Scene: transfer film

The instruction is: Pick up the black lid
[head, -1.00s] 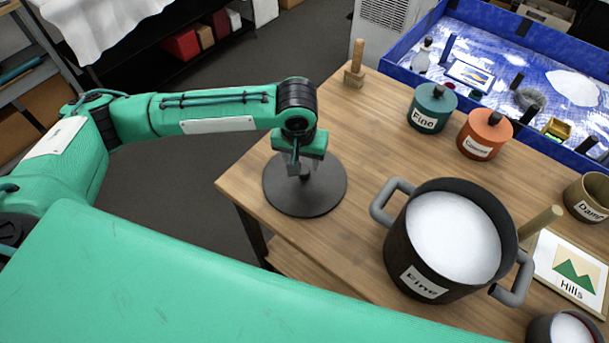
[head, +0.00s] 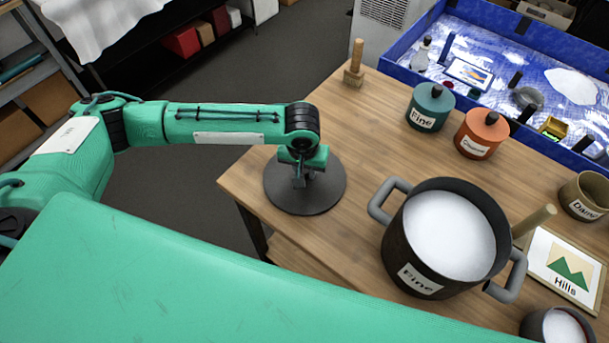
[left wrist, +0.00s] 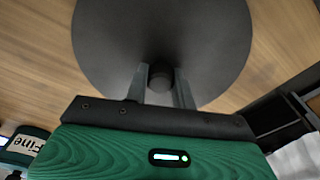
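The black lid (head: 325,195) is a flat dark disc with a short knob, lying on the wooden table at its near left corner. My left gripper (head: 300,184) points down over the lid's middle. In the left wrist view the lid (left wrist: 215,35) fills the top, and the knob (left wrist: 160,77) sits between the two fingertips of the gripper (left wrist: 160,70). The fingers are apart, one on each side of the knob; firm contact does not show. The lid lies flat. My right gripper is not in view.
A large dark pot (head: 405,235) of white material stands right of the lid. Green (head: 430,107) and orange (head: 481,133) lidded pots stand behind it. A framed Hills picture (head: 565,262) lies at right.

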